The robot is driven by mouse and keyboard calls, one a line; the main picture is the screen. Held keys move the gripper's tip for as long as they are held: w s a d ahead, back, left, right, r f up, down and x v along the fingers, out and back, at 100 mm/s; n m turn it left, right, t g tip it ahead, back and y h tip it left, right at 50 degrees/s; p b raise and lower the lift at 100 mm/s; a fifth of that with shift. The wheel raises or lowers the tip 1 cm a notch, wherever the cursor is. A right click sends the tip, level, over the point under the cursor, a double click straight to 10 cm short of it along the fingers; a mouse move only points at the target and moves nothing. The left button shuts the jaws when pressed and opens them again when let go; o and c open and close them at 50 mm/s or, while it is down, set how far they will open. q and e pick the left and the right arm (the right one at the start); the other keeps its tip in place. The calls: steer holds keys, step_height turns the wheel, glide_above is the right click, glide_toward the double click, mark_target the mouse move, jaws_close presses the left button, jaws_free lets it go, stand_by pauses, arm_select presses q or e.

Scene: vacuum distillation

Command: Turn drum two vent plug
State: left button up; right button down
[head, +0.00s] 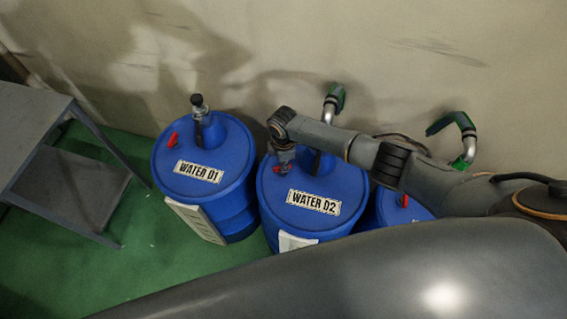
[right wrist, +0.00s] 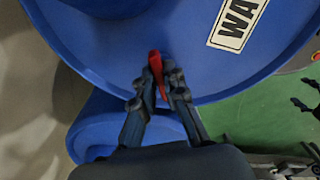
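Drum two, a blue drum (head: 335,226) labelled WATER 02, stands in the middle of the head view, and its blue top (right wrist: 190,28) fills much of the right wrist view. Its red vent plug (right wrist: 155,62) stands up from the top near the rim. My right gripper (right wrist: 156,82) points down at the plug, with one finger on each side, and looks shut on it. In the head view my right gripper (head: 283,160) sits over the left part of the drum top and mostly hides the plug.
A blue drum labelled WATER 01 (head: 232,150), with its own red plug (head: 173,139), stands just left. A third blue drum (head: 392,212) is partly hidden under my right arm. A grey metal table (head: 30,115) is at far left. The wall with green-handled pipes (head: 335,97) is behind.

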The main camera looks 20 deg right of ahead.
steer(key=shift+m, duration=0.3)
steer(key=shift+a+r+m+p, duration=0.1)
steer(key=shift+m+p, duration=0.2)
steer(key=shift+p, duration=0.05)
steer(key=m+p, duration=0.1)
steer(key=m, duration=0.3)
steer(key=shift+s+p, duration=0.1)
steer(key=shift+p, duration=0.25)
steer(key=m+p, duration=0.2)
steer(key=m, duration=0.4)
steer(key=shift+a+m, duration=0.1)
steer(key=shift+m, duration=0.2)
steer(key=m+p, duration=0.1)
steer(key=m, duration=0.5)
steer(key=shift+a, duration=0.1)
steer(key=m+p, duration=0.1)
steer(key=m, duration=0.5)
steer(key=c, duration=1.4)
jaws_free()
